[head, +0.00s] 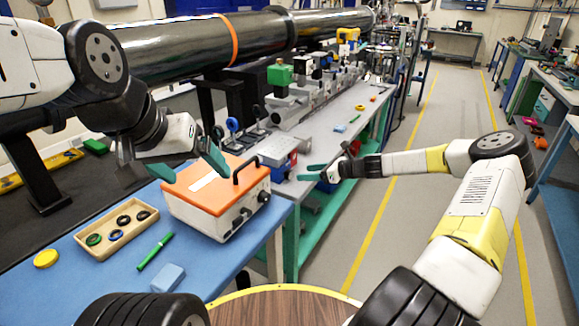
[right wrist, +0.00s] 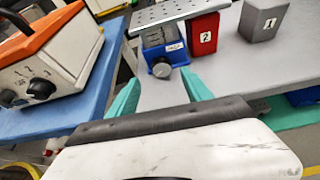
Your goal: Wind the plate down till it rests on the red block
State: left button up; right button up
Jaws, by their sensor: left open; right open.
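The perforated metal plate (right wrist: 165,12) tops a small blue jack (right wrist: 154,58) with a round grey knob (right wrist: 162,72) facing me. The plate also shows in the head view (head: 275,150). The red block (right wrist: 204,35), labelled 2, stands right of the jack, under the plate's right part. I cannot tell whether plate and block touch. My right gripper (right wrist: 160,94) is open and empty, its teal fingers in front of the knob, one on each side, apart from it.
A grey block (right wrist: 264,18), labelled 1, stands right of the red one. The orange-topped case (head: 205,190) with a black handle stands on the blue table. A wooden tray (head: 88,222) of rings, a green pen (head: 155,251) and a blue block (head: 167,278) lie left.

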aim_at(291, 174)
jog(key=shift+w+a+f, duration=0.15)
jog(key=shift+w+f, duration=0.05)
jog(key=x, duration=0.7)
grip_shut()
jog(key=n+t, duration=0.1)
jog(key=n+t+h, duration=0.1)
jog(key=n, duration=0.1)
jog(key=shift+s+a, duration=0.2)
jog(key=shift+n+t, duration=0.3)
